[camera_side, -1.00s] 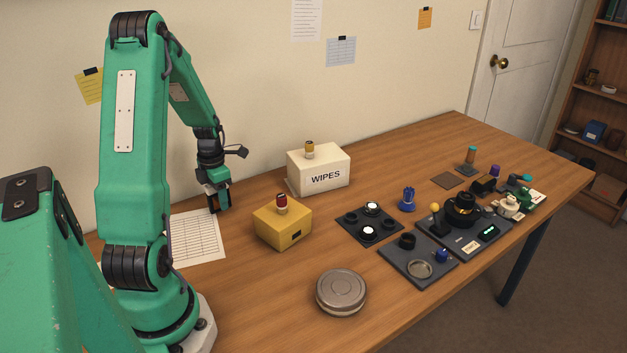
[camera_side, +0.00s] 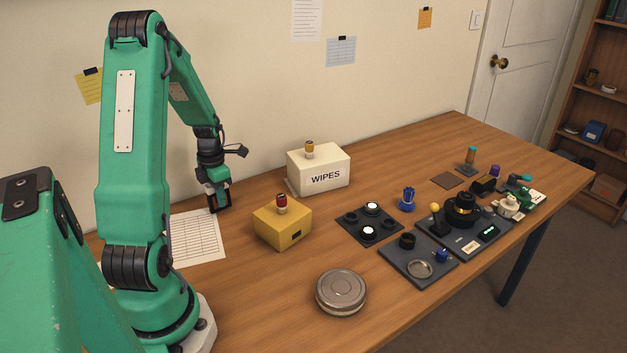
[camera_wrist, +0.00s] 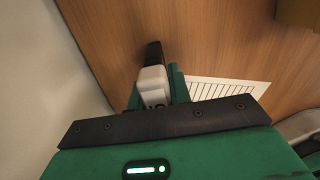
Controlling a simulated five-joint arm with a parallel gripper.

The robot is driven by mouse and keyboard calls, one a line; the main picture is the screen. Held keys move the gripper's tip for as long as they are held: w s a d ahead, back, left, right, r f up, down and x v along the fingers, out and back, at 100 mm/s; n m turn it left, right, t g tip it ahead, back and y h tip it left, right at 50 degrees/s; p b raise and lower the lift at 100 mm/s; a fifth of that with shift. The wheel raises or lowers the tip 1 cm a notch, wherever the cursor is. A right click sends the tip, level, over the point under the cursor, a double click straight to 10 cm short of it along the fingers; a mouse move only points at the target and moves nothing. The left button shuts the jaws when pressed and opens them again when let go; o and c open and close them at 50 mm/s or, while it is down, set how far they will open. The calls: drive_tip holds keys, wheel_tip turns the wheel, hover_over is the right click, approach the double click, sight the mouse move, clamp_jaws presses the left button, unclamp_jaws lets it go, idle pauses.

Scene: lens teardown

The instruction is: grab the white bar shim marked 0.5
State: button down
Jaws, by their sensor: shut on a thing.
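My gripper (camera_side: 220,205) is low at the back left of the table, by the edge of the ruled sheet, with its fingers pointing down. In the wrist view, my gripper (camera_wrist: 164,76) is shut on a small white piece, the white bar shim (camera_wrist: 153,83). Dark marks at the near end of the shim are too small to read, so I cannot confirm 0.5. In the side view the shim is hidden by the fingers, and I cannot tell whether it touches the table.
The ruled sheet (camera_side: 193,241) lies beside my gripper. A yellow box (camera_side: 272,231) with a red-topped part and the white WIPES box (camera_side: 331,172) stand to the right. A round tin (camera_side: 341,291) sits near the front. Trays of lens parts (camera_side: 394,267) fill the right side.

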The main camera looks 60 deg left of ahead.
drive_tip(key=shift+r, duration=0.45)
wheel_tip(320, 180, up, 3)
drive_tip(key=shift+r, duration=0.1)
drive_tip(key=w+d+r, duration=0.4)
drive_tip(key=d+r, duration=0.2)
drive_tip(key=d, duration=0.4)
drive_tip(key=shift+w+d+r, duration=0.35)
drive_tip(key=shift+r, duration=0.05)
